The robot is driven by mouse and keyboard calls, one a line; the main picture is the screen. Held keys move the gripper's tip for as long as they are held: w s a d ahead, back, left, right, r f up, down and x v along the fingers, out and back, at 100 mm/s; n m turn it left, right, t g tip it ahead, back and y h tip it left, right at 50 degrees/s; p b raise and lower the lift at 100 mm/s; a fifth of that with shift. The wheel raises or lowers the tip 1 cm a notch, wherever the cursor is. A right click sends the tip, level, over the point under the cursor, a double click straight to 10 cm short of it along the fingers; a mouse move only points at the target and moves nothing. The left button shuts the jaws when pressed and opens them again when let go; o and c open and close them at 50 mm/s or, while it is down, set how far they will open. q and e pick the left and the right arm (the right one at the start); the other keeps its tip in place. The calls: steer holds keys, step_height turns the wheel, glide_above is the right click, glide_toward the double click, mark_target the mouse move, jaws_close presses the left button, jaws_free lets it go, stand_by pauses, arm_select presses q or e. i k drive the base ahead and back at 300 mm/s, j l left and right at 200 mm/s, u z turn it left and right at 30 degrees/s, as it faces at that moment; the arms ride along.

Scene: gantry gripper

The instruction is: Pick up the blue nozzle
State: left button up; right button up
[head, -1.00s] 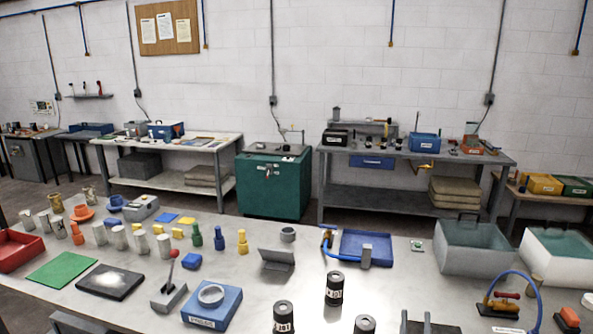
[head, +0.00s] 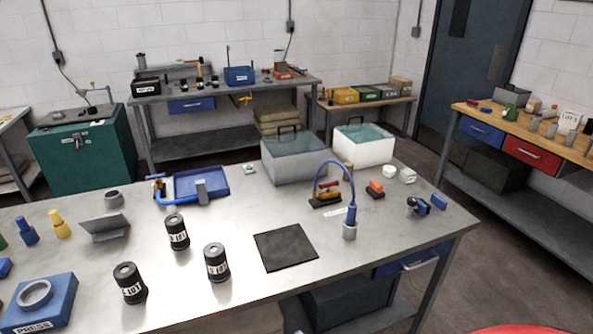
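The blue nozzle (head: 27,230) stands upright on the metal bench at the far left of the head view. A yellow nozzle (head: 60,225) of like shape stands close to its right, and a green one is cut off at the left edge. The blue nozzle is apart from both. Neither of my grippers is in view.
A blue press block with a grey ring (head: 36,294) stands in front of the nozzles. A bent grey plate (head: 104,228) and several black cans, one here (head: 177,232), stand to the right. A black mat (head: 286,247) lies mid-bench.

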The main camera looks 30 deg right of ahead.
mark_target(351, 210)
steer(key=z, duration=1.3)
